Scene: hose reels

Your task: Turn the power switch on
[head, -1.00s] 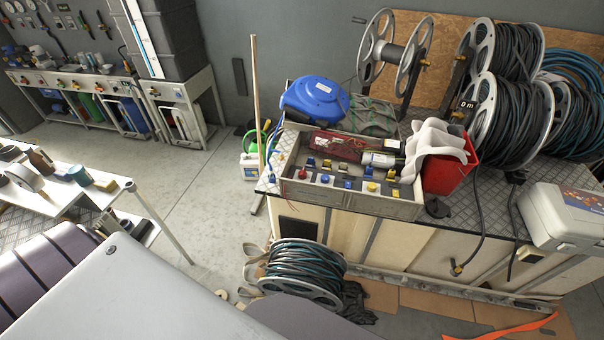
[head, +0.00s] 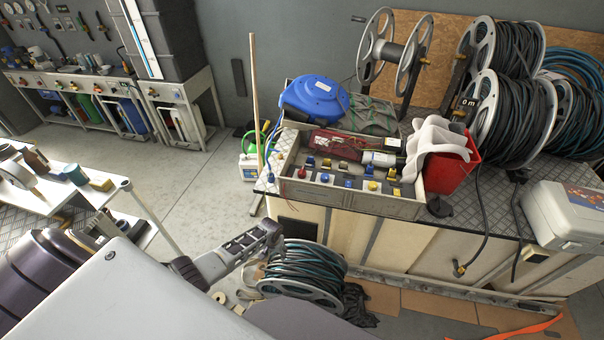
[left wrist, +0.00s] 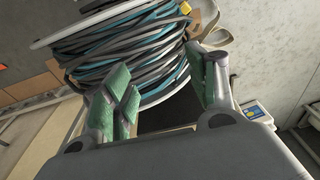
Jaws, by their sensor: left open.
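I cannot pick out the power switch for certain in these frames. A small dark box with a pale face (head: 535,256) is on the front of the bench at the right, too small to read. My left gripper (head: 270,237) is in front of the bench's left end, above and left of the floor hose reel (head: 300,270). In the left wrist view the green-padded fingers of the left gripper (left wrist: 168,92) are apart with nothing between them, and the wound hose (left wrist: 130,50) lies beyond. My right gripper is not in view.
The checker-plate bench (head: 490,205) carries a grey tray (head: 350,203) of fittings, a red bucket (head: 447,172), a blue reel (head: 314,97), hose reels and a white case (head: 568,215). A wooden pole (head: 255,100) stands at its left. Open floor (head: 190,180) lies left.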

